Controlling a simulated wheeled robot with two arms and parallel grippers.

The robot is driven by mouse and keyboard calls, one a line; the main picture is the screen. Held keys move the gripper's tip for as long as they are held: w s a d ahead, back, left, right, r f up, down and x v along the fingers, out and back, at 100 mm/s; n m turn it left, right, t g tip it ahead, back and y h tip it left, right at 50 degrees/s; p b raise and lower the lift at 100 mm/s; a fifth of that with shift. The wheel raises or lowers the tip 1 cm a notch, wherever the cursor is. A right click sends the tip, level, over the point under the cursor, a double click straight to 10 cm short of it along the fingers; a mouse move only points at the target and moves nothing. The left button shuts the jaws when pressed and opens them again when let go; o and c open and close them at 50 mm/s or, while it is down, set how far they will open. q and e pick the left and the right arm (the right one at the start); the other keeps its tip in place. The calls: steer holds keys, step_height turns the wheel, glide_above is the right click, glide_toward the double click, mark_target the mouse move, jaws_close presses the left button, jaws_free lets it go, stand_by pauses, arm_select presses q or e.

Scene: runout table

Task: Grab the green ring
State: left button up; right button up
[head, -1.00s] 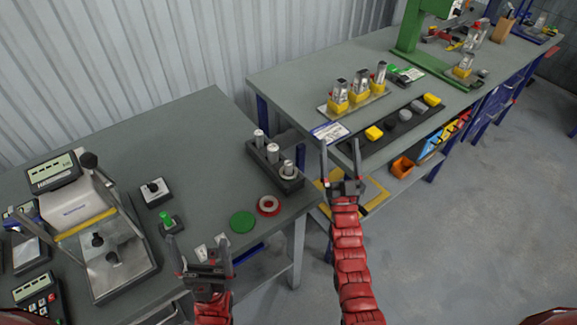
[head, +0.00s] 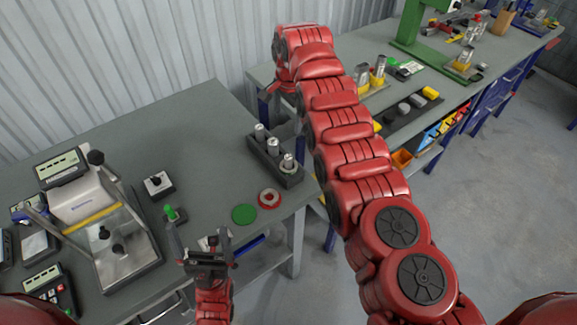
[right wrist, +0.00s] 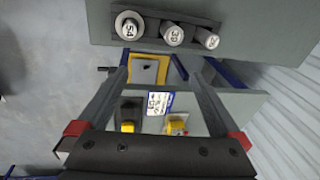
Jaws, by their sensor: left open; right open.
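A flat green disc (head: 244,214) lies on the near grey bench, close to its front edge. I cannot tell whether it has a hole. A red ring (head: 269,198) with a pale centre lies just right of it. My left gripper (head: 198,230) is open and empty near the bench's front edge, left of the green disc and apart from it. My right gripper (right wrist: 159,73) is open and empty in the right wrist view, with its fingers wide apart. In the head view my right arm hides it. Neither ring nor disc shows in the right wrist view.
A dark block with several metal cylinders (head: 272,147) stands behind the red ring; it also shows in the right wrist view (right wrist: 172,34).

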steer(key=s+r+g, duration=0.2)
steer(key=s+r, duration=0.1)
steer(key=s, duration=0.1)
steer(key=b, duration=0.7)
glide_above(289, 157)
steer(key=shift+m+h, duration=0.3)
step_height(289, 157, down, 7)
steer(key=shift+r, duration=0.2)
steer(key=shift+a+f, duration=0.2)
steer(key=shift+f, duration=1.05)
steer(key=shift+d+f+p, duration=0.2)
steer(key=shift+f+p, duration=0.2)
steer(key=shift+f, duration=0.6)
step_height(289, 157, down, 6)
steer(key=shift+r+p, duration=0.1)
steer(key=shift+p, duration=0.7)
steer(key=c, duration=1.6)
